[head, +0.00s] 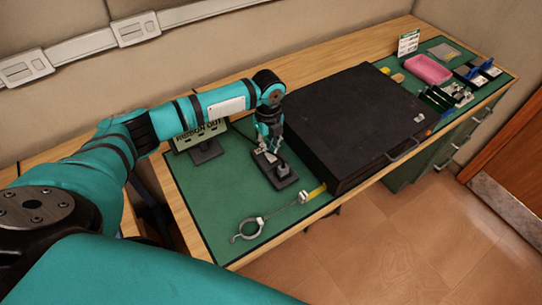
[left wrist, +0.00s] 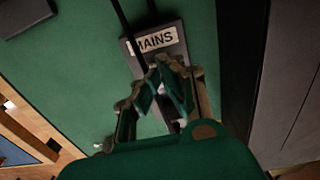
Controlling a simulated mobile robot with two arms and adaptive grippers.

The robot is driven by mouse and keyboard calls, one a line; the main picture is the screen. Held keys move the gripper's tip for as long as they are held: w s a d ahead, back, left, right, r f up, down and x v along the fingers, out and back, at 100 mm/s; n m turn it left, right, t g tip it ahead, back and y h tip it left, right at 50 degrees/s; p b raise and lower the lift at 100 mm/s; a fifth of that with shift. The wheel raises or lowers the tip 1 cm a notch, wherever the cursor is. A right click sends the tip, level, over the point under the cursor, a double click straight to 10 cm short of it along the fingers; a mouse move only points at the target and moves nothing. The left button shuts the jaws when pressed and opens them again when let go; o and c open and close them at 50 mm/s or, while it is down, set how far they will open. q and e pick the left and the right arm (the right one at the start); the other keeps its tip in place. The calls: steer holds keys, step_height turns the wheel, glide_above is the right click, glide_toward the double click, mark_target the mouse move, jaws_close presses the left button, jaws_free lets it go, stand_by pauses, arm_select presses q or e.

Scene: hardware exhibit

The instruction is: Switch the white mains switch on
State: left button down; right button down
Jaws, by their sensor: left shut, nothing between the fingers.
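The mains switch is a dark grey plate (head: 287,182) lying on the green mat, left of the black case in the head view. In the left wrist view its white label reading MAINS (left wrist: 153,40) shows at the far end of the plate. A small pale part, perhaps the switch's lever, shows on the plate (head: 281,168); its position cannot be told. My left gripper (head: 268,148) points down just over the plate. Its fingers (left wrist: 168,68) are shut and empty, and hide the plate's middle in the left wrist view. Whether they touch it is unclear. My right gripper is not in view.
A large black case (head: 350,115) stands close right of the switch. A ring-ended tool (head: 247,229) lies near the front edge. A pink tray (head: 428,69) is at the far right.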

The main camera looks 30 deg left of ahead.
arm_select(q)
steer(key=shift+f+b, duration=0.4)
steer(key=shift+f, duration=0.6)
steer(key=shift+s, duration=0.1)
step_height(320, 180, up, 2)
steer(key=shift+p, duration=1.15)
step_height(320, 180, up, 5)
steer(key=p, duration=0.5)
steer(key=shift+r, duration=0.1)
